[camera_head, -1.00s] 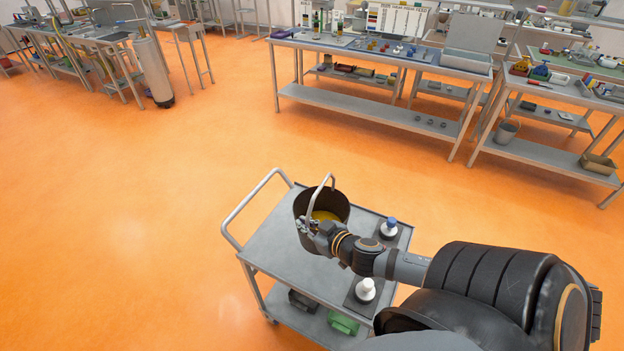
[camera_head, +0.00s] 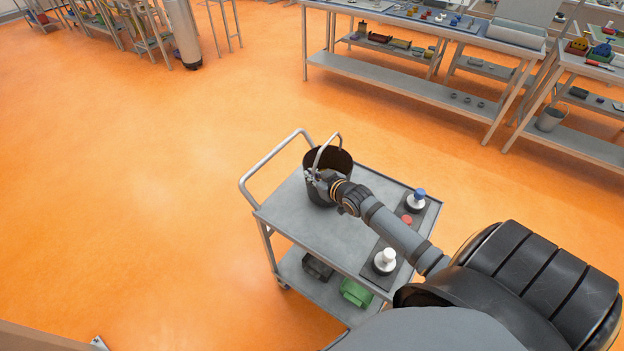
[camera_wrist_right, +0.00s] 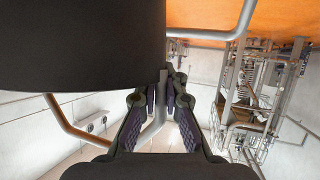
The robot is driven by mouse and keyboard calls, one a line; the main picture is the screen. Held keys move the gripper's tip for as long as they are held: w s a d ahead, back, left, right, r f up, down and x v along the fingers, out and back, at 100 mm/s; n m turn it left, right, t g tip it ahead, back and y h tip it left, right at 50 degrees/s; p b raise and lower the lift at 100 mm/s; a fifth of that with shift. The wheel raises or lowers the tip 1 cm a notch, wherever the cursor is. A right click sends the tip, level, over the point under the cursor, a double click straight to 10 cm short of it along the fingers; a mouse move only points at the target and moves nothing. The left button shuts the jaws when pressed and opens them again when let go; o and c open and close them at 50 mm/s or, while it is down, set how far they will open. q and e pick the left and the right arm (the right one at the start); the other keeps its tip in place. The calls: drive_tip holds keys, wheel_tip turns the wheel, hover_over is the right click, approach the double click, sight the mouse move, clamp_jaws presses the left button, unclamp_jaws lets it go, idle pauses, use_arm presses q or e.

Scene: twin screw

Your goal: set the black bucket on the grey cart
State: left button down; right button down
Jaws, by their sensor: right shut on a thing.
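The black bucket (camera_head: 341,164) is over the far end of the grey cart's top (camera_head: 290,215), close to the push handle. It looks roughly upright; I cannot tell whether its base touches the cart. My right gripper (camera_head: 312,177) is shut on the bucket's raised grey bail handle (camera_head: 325,150). In the right wrist view, the bucket's dark wall (camera_wrist_right: 80,45) fills the upper left, and the gripper's fingers (camera_wrist_right: 163,92) close around the handle bar. My left gripper is not in view.
On the cart's right side are a white-topped item (camera_head: 385,260), a red-topped one (camera_head: 407,220) and a blue-topped one (camera_head: 419,197). A green bin (camera_head: 356,293) and a dark bin (camera_head: 317,267) are on the lower shelf. Workbenches (camera_head: 400,75) stand behind; floor at left is clear.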

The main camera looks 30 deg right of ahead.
drive_tip(key=shift+w+f, duration=0.1)
drive_tip(key=shift+f, duration=0.55)
drive_tip(key=c, duration=1.9)
unclamp_jaws()
drive_tip(key=shift+f, duration=0.25)
drive_tip(key=o, duration=0.5)
drive_tip(key=shift+c, duration=0.2)
